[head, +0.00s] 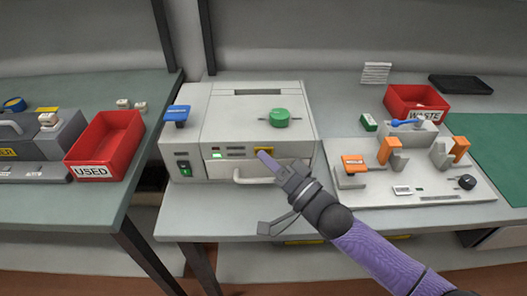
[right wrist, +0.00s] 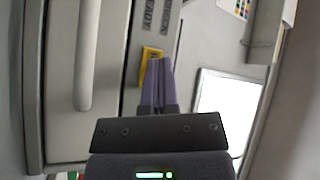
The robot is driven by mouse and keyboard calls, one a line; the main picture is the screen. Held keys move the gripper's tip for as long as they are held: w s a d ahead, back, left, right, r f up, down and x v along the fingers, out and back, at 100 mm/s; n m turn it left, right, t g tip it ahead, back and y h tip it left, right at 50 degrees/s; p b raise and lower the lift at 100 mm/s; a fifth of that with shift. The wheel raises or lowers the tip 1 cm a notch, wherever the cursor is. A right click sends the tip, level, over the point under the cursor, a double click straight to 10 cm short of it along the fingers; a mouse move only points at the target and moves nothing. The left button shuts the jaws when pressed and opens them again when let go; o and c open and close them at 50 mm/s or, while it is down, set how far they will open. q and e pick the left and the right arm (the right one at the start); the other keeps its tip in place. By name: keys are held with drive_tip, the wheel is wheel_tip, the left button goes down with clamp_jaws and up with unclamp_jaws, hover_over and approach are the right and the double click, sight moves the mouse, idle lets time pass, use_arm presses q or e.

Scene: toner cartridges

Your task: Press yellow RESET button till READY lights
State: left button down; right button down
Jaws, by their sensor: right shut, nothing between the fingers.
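The grey printer-like machine (head: 255,110) stands on the middle table. Its yellow RESET button (head: 267,149) sits on the front face above the white handle (head: 255,172). My right gripper (head: 263,155) is shut and empty, its purple fingertips right at the yellow button. In the right wrist view the fingertips (right wrist: 160,62) overlap the yellow piece (right wrist: 147,60) and hide part of it. I cannot tell whether they touch or press it. A READY label (right wrist: 150,14) shows beside it. A small whitish-green light (head: 216,156) is lit left of the button. My left gripper is not in view.
A green knob (head: 280,117) and a blue lever (head: 177,113) are on the machine. A red USED bin (head: 106,146) stands on the left table. A fixture board (head: 420,192) with orange clamps and a red WASTE bin (head: 415,100) are to the right.

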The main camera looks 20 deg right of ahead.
drive_tip(key=shift+s+a+r+p, duration=0.15)
drive_tip(key=shift+s+a+p, duration=0.05)
drive_tip(key=shift+s+p, duration=0.45)
drive_tip(key=shift+s, duration=0.15)
drive_tip(key=s+p, duration=0.1)
drive_tip(key=s, duration=0.1)
drive_tip(key=s+a+p, duration=0.1)
drive_tip(key=s+p, duration=0.1)
drive_tip(key=shift+s+a, duration=0.2)
drive_tip(key=shift+s, duration=0.2)
drive_tip(key=shift+f, duration=0.2)
idle(0.4)
